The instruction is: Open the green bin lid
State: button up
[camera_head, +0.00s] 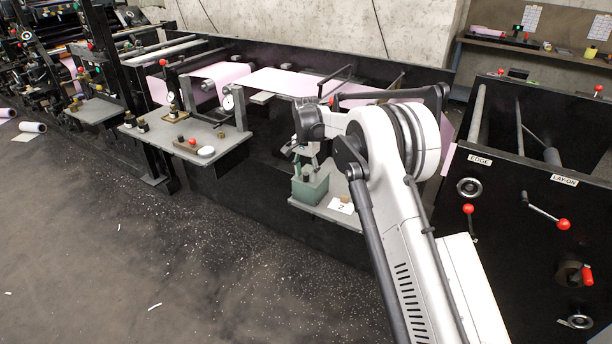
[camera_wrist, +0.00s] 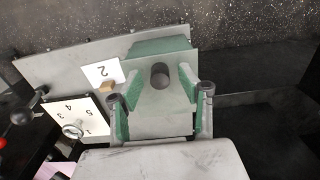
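The green bin (camera_head: 310,189) stands on a grey shelf at the middle of the head view, partly behind my arm. Its green side (camera_wrist: 158,46) also shows in the wrist view. A grey lid (camera_wrist: 160,104) with a dark round knob (camera_wrist: 160,76) covers it; the lid looks closed. My gripper (camera_wrist: 161,80) is open, with one finger on each side of the knob. I see a gap between each finger and the knob.
A white card marked 2 (camera_wrist: 101,72) and a small brown block (camera_wrist: 108,88) lie beside the bin on the grey shelf (camera_wrist: 60,65). A numbered card with a metal knob (camera_wrist: 72,130) is nearby. A black panel with handles (camera_head: 520,215) stands at the right.

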jog(key=shift+f, duration=0.35)
jog(key=shift+c, duration=0.3)
grip_shut()
